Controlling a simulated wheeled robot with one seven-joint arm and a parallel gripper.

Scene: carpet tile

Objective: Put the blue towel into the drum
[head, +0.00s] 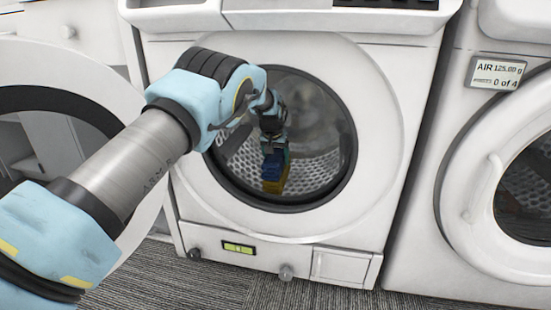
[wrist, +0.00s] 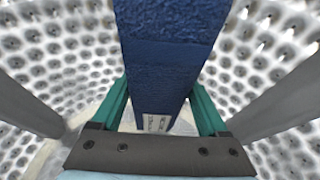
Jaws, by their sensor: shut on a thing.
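The blue towel (wrist: 165,45) is a folded, dark blue block between the two green fingers of my gripper (wrist: 160,108) in the wrist view. My gripper is shut on it. In the head view the towel (head: 272,163) hangs below my gripper (head: 273,146), inside the round opening of the middle machine. The perforated metal drum (head: 318,174) surrounds them, and its dimpled wall (wrist: 55,55) fills the wrist view's background. I cannot tell whether the towel touches the drum.
A yellow thing (head: 274,184) shows just below the blue towel; whether they touch is unclear. The dark opening rim (head: 352,150) surrounds my forearm. The round white door (head: 110,75) stands open at left. Another machine (head: 455,215) with a round door is at right.

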